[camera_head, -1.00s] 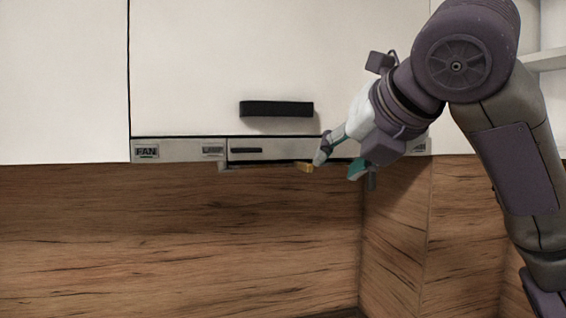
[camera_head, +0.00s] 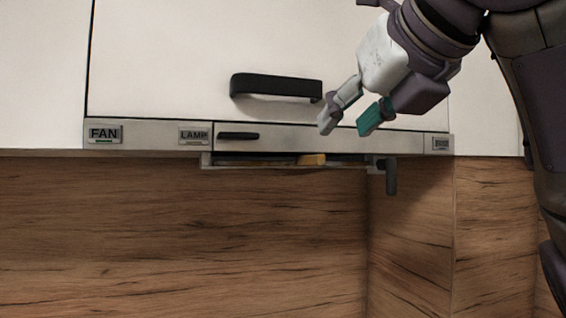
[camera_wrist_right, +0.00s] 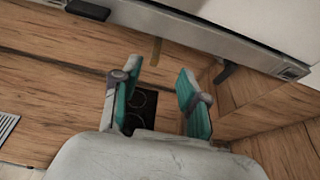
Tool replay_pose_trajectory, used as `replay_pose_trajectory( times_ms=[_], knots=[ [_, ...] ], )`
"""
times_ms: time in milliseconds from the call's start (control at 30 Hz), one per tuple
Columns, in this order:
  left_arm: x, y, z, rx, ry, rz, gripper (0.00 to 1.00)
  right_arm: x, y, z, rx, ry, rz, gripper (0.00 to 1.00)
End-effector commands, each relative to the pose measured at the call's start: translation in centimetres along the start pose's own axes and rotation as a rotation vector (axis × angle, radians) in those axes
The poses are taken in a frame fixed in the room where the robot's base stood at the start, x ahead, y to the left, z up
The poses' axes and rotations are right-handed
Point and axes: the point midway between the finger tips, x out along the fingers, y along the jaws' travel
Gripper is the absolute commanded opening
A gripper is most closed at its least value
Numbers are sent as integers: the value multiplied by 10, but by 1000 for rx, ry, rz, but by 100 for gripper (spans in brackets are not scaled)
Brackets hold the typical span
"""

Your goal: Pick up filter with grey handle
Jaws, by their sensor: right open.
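A thin flat frame, which looks like the filter (camera_head: 235,162), sits under the hood's lower edge in the head view. A dark grey handle (camera_head: 390,176) hangs down at its right end; it also shows in the wrist view (camera_wrist_right: 223,73). I cannot tell whether the handle is fixed to that frame. My right gripper (camera_head: 347,128) has teal-padded fingers spread apart and empty. In the head view it overlaps the hood's front strip, up and left of the handle. In the wrist view the handle lies beyond the right finger of the gripper (camera_wrist_right: 158,70). My left gripper is not in view.
The hood's white front has a black bar handle (camera_head: 277,86) close left of my gripper. A yellow piece (camera_head: 312,159) shows at the frame. FAN (camera_head: 104,134) and LAMP (camera_head: 194,135) buttons line the strip. A black hob (camera_wrist_right: 140,108) lies below. Open space fronts the wooden splashback (camera_head: 180,235).

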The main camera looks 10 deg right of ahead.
Motion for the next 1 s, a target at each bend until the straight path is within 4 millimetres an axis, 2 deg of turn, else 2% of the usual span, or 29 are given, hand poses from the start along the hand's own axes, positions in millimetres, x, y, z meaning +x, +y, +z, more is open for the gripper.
replay_pose_trajectory(
  times_ms=[100,367,633,733,967,1000],
  knots=[
    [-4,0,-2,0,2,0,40,21,0,0,0,5,0,44],
    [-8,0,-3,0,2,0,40,41,1,1,0,3,0,44],
    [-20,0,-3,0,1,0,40,79,4,1,1,4,0,44],
    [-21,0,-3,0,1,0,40,86,5,0,0,3,0,44],
    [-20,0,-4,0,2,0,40,86,5,0,0,1,0,44],
    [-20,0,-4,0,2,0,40,86,5,0,0,1,0,37]
  ],
)
